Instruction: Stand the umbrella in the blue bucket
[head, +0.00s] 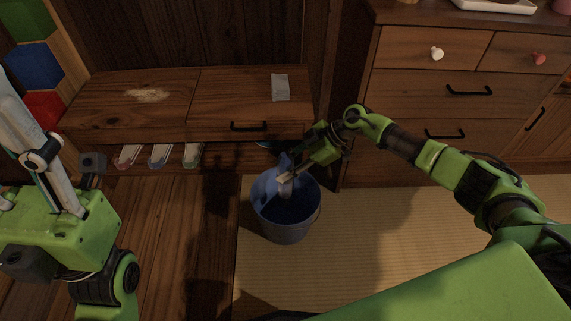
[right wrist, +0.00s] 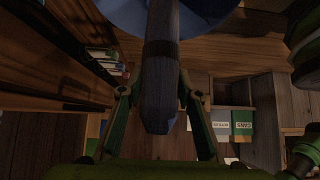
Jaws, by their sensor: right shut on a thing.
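The blue bucket (head: 287,235) stands upright on the floor near the middle of the head view. The blue umbrella (head: 285,160) is at the bucket's mouth, its upper part rising above the rim. How far down it reaches is hard to see in the dark interior. My right gripper (head: 288,178) reaches in from the right over the bucket and is shut on the umbrella. In the right wrist view the umbrella (right wrist: 160,85) runs between the two fingers, a dark band across it.
A low wooden cabinet (head: 165,90) is behind the bucket, with slippers (head: 158,155) under it. A wooden chest of drawers (head: 445,85) stands at the back right. The tatami (head: 390,225) right of the bucket is clear, apart from my arm above it.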

